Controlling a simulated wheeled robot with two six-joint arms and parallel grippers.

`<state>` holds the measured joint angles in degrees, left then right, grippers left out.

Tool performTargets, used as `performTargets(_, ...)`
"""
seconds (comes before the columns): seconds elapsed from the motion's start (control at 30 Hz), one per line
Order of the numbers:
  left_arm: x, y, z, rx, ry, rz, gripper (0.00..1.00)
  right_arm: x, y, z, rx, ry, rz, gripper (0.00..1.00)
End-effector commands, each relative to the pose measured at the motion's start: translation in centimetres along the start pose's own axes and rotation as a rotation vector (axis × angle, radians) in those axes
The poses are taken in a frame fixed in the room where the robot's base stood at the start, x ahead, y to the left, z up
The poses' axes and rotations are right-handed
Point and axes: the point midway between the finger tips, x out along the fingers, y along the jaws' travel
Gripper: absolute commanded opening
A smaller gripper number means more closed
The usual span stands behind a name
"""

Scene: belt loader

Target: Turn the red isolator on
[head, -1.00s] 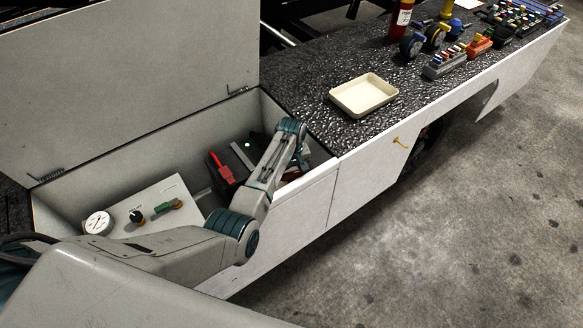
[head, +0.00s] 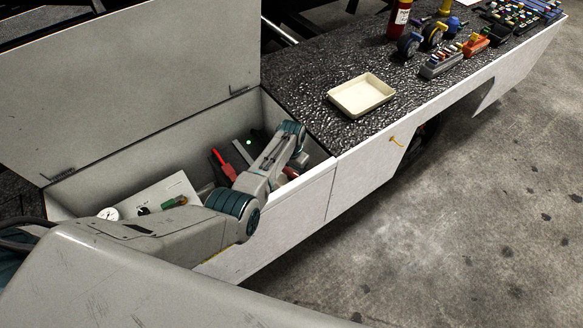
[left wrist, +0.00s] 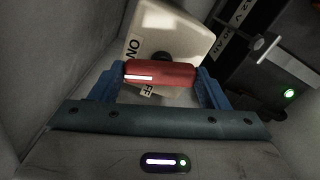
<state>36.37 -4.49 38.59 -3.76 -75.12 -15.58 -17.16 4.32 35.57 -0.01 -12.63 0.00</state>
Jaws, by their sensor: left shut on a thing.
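The red isolator's handle (left wrist: 172,72) is a red bar with a white stripe toward its left end, in front of a pale plate (left wrist: 185,25). An ON label (left wrist: 133,48) shows above the striped end and a partly covered OFF label (left wrist: 147,91) below it. My left gripper (left wrist: 160,76) is shut on the handle, one blue finger at each end. In the head view my left arm reaches into the open bay and hides the gripper. A bit of red (head: 290,173) shows beside the arm there. My right gripper is not in view.
The bay holds a panel with a gauge (head: 108,214) and knobs, and another red handle (head: 222,162). A dark unit with a green light (left wrist: 288,93) and a lever stands beside the isolator. Bay walls are close. A cream tray (head: 361,111) lies on the deck.

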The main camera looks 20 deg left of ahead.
Motion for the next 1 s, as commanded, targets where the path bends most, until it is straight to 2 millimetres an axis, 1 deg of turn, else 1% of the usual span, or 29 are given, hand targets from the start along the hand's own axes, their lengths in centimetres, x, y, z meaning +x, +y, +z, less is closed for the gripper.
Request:
performTargets(0.03, -0.29, -0.04, -0.11, 0.039, 0.003, 0.0, 0.46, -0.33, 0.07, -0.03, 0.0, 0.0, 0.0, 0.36)
performTargets(0.2, -0.25, -0.04, -0.09, 0.163, 0.003, 0.0, 0.46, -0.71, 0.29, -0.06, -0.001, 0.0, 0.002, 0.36)
performTargets(0.43, -0.19, -0.04, -0.09, 0.279, 0.004, -0.001, 0.46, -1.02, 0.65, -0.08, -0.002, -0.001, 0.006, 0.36)
performTargets(0.7, -0.14, -0.03, -0.08, 0.337, 0.004, -0.001, 0.46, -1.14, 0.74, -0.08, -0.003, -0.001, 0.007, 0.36)
performTargets(1.0, -0.13, -0.04, -0.08, 0.345, 0.003, -0.001, 0.46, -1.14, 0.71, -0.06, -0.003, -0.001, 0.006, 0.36)
